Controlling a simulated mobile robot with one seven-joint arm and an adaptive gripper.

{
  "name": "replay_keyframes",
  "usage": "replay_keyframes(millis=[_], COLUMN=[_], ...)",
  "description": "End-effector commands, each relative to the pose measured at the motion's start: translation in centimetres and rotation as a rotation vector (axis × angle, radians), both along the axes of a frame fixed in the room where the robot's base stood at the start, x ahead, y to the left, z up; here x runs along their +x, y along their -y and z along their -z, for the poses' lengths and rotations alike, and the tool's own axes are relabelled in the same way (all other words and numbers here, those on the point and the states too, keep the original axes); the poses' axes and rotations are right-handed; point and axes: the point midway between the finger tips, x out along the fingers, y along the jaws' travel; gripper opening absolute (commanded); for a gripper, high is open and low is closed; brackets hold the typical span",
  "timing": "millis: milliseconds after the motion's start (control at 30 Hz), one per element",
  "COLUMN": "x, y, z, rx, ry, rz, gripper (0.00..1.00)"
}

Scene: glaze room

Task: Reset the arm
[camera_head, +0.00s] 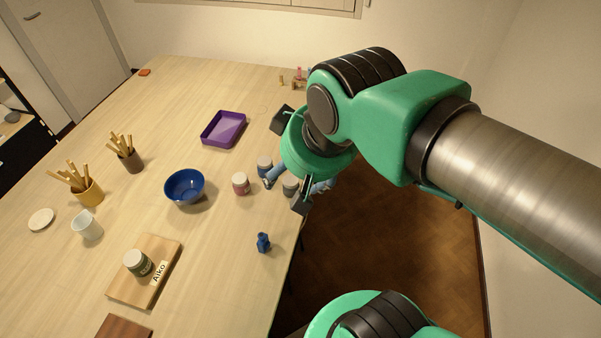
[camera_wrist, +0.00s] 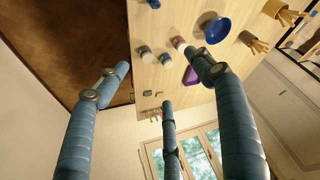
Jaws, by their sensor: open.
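My gripper (camera_head: 297,184) is at the right edge of the table (camera_head: 215,265), by a group of small lidded jars, partly hidden behind my wrist. In the wrist view my gripper (camera_wrist: 158,80) has its blue-grey fingers spread apart with nothing between them. My green and grey arm reaches in from the right of the head view. Whether the fingers touch any jar cannot be told.
Near the gripper stand a pink-banded jar (camera_head: 240,184), a blue-grey jar (camera_head: 264,163) and a grey jar (camera_head: 290,186). A blue bowl (camera_head: 184,186), purple tray (camera_head: 223,128), small blue object (camera_head: 263,242) and board labelled Aiko (camera_head: 122,287) are further off. Floor is clear at right.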

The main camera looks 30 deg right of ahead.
Motion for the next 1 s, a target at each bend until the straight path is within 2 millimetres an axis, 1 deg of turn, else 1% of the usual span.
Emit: replay_keyframes(millis=[33,100,200,567,667,767,1000], x=[-0.5,-1.0,-1.3,-1.3,-1.3,-1.3,-1.3], y=[0.3,0.6,0.7,0.7,0.7,0.7,0.7], z=[0.0,0.1,0.2,0.4,1.0,2.1,5.2], rx=[-0.002,-0.005,-0.007,-0.007,-0.007,-0.007,-0.007], ry=[0.008,0.014,0.016,0.016,0.016,0.016,0.015], rz=[0.005,0.007,0.010,0.008,0.008,0.008,0.008], gripper=[0.67,0.67,0.67,0.67,0.67,0.67,0.67])
